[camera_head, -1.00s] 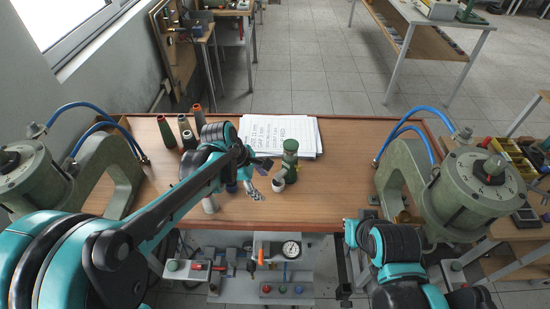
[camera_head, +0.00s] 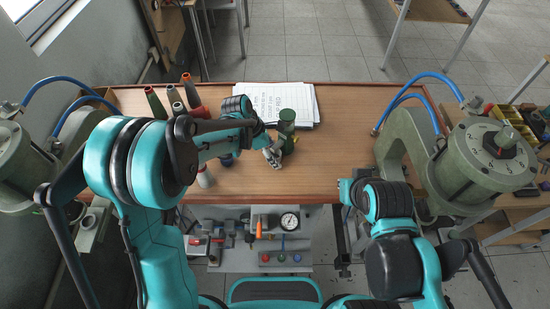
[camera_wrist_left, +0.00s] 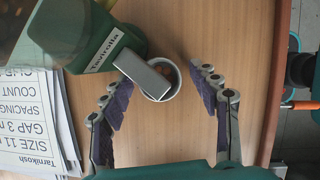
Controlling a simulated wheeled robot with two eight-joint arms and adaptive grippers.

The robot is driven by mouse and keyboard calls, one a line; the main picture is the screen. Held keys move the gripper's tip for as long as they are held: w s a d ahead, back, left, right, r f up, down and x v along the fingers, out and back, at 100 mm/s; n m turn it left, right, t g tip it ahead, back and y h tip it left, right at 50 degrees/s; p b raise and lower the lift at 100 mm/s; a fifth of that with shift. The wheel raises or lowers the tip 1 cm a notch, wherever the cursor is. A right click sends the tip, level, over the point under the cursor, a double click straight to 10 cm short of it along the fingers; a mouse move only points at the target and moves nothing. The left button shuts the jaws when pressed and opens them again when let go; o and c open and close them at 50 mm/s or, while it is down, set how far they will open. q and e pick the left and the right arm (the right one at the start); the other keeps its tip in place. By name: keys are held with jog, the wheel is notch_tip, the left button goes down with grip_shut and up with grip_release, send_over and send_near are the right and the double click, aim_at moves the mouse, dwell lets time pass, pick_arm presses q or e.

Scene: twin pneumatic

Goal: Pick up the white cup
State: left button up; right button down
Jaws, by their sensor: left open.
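A grey metal block (camera_wrist_left: 146,73) on the side of a green container (camera_wrist_left: 98,42) covers part of the cup from above. My left gripper (camera_wrist_left: 157,80) is open, with one finger on each side of the cup's position; I cannot tell whether either touches it. In the head view my left gripper (camera_head: 273,156) is low over the table beside the green container (camera_head: 287,122), and I cannot make out the cup there.
White printed papers (camera_head: 277,100) lie behind the green container. Several thread cones (camera_head: 177,101) stand at the back left. Green presses stand left (camera_head: 18,165) and right (camera_head: 485,160). The table (camera_head: 340,155) is clear right of the green container.

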pick_arm(q)
jog(key=c, duration=1.1)
jog(key=shift+r, duration=0.1)
jog(key=shift+c, duration=0.2)
